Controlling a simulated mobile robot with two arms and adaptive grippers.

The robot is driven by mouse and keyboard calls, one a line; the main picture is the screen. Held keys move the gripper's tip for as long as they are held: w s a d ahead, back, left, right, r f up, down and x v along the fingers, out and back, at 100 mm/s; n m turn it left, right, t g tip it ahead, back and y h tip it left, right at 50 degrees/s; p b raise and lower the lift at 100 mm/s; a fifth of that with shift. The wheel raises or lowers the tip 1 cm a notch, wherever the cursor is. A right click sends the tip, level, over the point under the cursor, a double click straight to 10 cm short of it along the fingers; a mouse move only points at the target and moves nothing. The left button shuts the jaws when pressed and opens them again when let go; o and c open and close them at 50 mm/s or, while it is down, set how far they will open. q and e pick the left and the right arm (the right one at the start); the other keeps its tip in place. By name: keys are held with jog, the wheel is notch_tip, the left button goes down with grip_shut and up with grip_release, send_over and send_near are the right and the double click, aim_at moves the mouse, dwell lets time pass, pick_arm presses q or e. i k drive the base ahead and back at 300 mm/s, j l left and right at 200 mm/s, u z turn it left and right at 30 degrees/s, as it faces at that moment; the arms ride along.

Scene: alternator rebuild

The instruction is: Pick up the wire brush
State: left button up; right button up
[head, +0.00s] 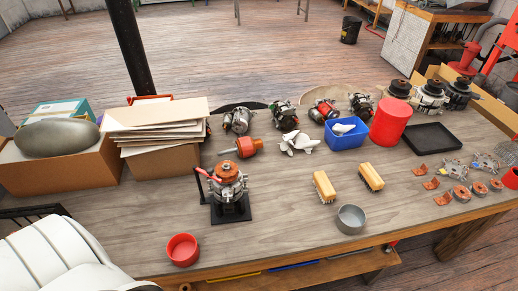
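Two brushes with yellow-tan blocks and dark bristles underneath lie on the wooden workbench (270,235) in the head view. One brush (324,186) is near the middle, and the other brush (371,177) is just right of it and slightly farther back. They are apart from each other. I cannot tell from their looks which is the wire brush. Neither of my grippers is in view. A large white rounded part, probably my own arm, fills the lower left corner.
A grey round bowl (351,219) stands in front of the brushes. An alternator on a black stand (230,208) and a red bowl (183,249) are to the left. A blue bin (345,134), red cylinder (390,122) and black tray (431,139) stand behind. Copper-coloured parts lie right.

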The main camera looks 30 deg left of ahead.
aim_at(373, 180)
jog(key=l+u, duration=0.25)
jog(key=u, duration=0.15)
jog(key=k+l+u, duration=0.1)
jog(key=l+u, duration=0.15)
jog(key=u, duration=0.15)
jog(key=k+l+u, duration=0.1)
jog(key=l+u, duration=0.15)
jog(key=u, duration=0.2)
